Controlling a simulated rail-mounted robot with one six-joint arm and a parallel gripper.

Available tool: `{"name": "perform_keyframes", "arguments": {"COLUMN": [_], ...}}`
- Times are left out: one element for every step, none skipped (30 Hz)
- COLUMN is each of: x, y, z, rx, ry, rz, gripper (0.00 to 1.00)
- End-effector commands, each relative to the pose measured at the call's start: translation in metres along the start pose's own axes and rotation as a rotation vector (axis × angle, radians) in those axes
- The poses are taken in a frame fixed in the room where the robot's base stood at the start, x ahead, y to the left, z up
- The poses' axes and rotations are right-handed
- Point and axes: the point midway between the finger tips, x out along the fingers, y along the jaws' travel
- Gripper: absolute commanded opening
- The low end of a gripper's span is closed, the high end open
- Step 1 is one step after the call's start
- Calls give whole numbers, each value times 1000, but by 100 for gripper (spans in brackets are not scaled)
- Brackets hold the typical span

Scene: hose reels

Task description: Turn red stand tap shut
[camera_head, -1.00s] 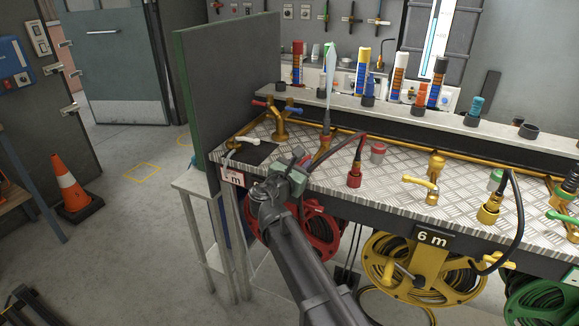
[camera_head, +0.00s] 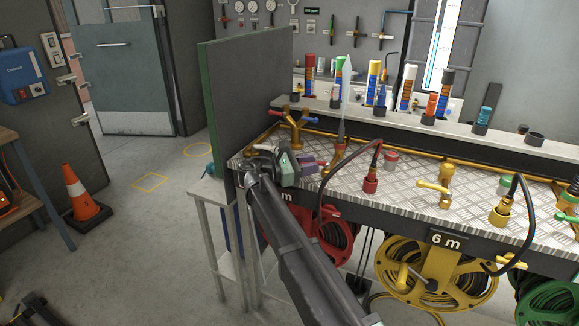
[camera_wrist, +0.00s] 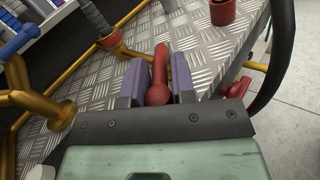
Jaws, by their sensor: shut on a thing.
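In the wrist view, the two purple pads of my gripper (camera_wrist: 158,66) close from either side on a red lever (camera_wrist: 158,92) with a rounded near end. In the head view, my gripper (camera_head: 308,164) is low over the bench's left end, and a small red part of the lever (camera_head: 323,167) shows beyond its pads. The brass stand tap (camera_head: 340,148) rises just beyond it, with a dark hose fitting on top. The lever's joint with the tap is mostly hidden by my gripper.
A red socket (camera_head: 370,185) with a black hose stands right of my gripper. A brass tap with red and blue handles (camera_head: 296,125) stands behind. A grey partition (camera_head: 247,95) borders the bench's left end. The red reel (camera_head: 318,240) hangs below.

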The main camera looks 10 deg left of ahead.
Motion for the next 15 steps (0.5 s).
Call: {"name": "perform_keyframes", "arguments": {"x": [6,9,12,14,16,18,19,20,21,22,22,22,22,22,22], "y": [0,0,-1,-2,-2,-2,-3,-3,-3,-4,-4,-4,-4,-4,-4], "z": [0,0,0,0,0,0,0,0,1,1,1,1,1,1,1], "rx": [1,1,1,1,1,1,1,1,1,1,1,1,1,1,1], "ry": [-4,-6,-9,-11,-12,-13,-14,-15,-16,-16,-17,-17,-17,-17,-17], "rz": [-21,-32,-46,-55,-62,-70,-75,-79,-83,-85,-86,-87,-88,-88,-87], "gripper": [0,0,0,0,0,0,0,0,0,0,0,0,0,0,0]}}
